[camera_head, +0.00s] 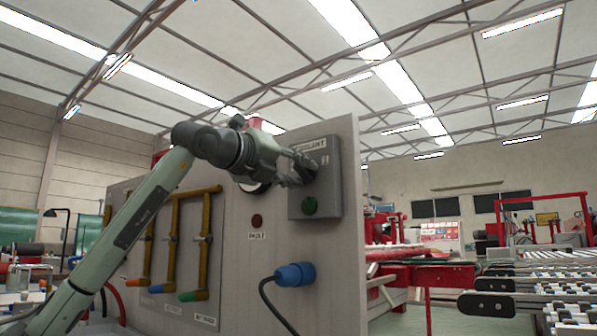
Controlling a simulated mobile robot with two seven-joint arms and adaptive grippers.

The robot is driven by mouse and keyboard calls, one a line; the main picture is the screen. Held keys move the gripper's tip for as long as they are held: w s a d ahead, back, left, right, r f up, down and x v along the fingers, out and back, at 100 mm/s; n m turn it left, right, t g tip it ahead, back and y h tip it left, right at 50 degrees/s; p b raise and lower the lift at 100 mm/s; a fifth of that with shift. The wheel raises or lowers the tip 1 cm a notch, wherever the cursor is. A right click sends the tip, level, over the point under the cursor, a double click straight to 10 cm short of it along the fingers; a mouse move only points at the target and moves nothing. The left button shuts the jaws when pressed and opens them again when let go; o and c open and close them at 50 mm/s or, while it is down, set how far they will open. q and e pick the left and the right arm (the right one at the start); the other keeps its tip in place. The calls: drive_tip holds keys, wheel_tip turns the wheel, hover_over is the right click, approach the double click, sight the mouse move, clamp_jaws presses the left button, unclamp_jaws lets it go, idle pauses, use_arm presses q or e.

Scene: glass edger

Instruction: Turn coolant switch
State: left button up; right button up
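The coolant switch box (328,191) is a grey box on the upright panel, with a partly covered label at its top that seems to read "COOLANT". My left gripper (308,168) reaches in from the left in front of the upper part of the box. The gripper and wrist hide the switch there, and I cannot tell whether the fingers touch it or how far they are apart. My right gripper is not in view.
The grey panel (262,290) carries yellow pipes (172,235) with valves, a dark red button (257,221) and a blue plug (294,274) with a black cable. Red machinery (430,275) and a roller conveyor (545,285) stand at the right.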

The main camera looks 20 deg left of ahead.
use_arm(q)
clamp_jaws()
